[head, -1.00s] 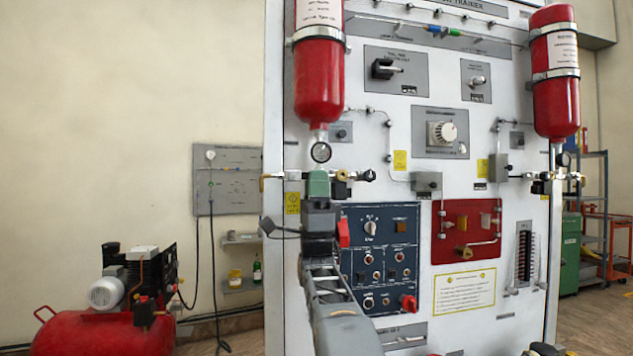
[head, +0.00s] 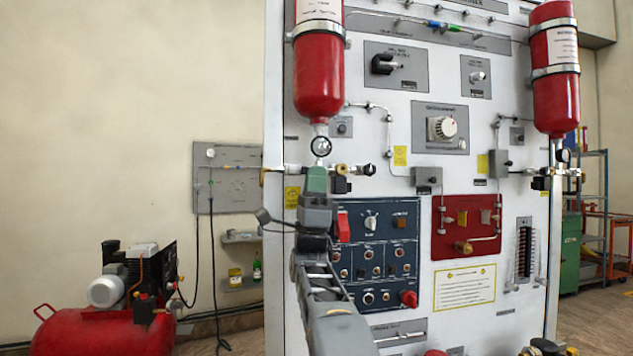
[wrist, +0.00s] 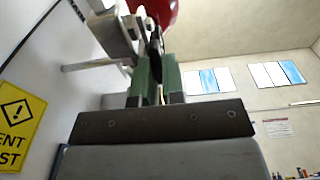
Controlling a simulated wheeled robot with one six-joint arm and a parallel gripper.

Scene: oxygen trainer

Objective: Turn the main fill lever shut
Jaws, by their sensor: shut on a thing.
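My gripper (head: 317,178) is at the valve fittings under the left red cylinder (head: 319,82), just below its round gauge (head: 321,147). In the wrist view its green fingers (wrist: 159,82) are closed on a thin dark piece (wrist: 156,45), which I take to be the main fill lever. It stands up between the fingertips, beside a metal bracket (wrist: 112,28). In the head view the fingers hide the lever, so its exact angle cannot be told.
The white trainer panel (head: 380,130) stands close behind my gripper, with a dark blue switch panel (head: 385,285) to its lower right. A similar red cylinder (head: 556,95) hangs at right. A red compressor (head: 105,325) stands on the floor at left.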

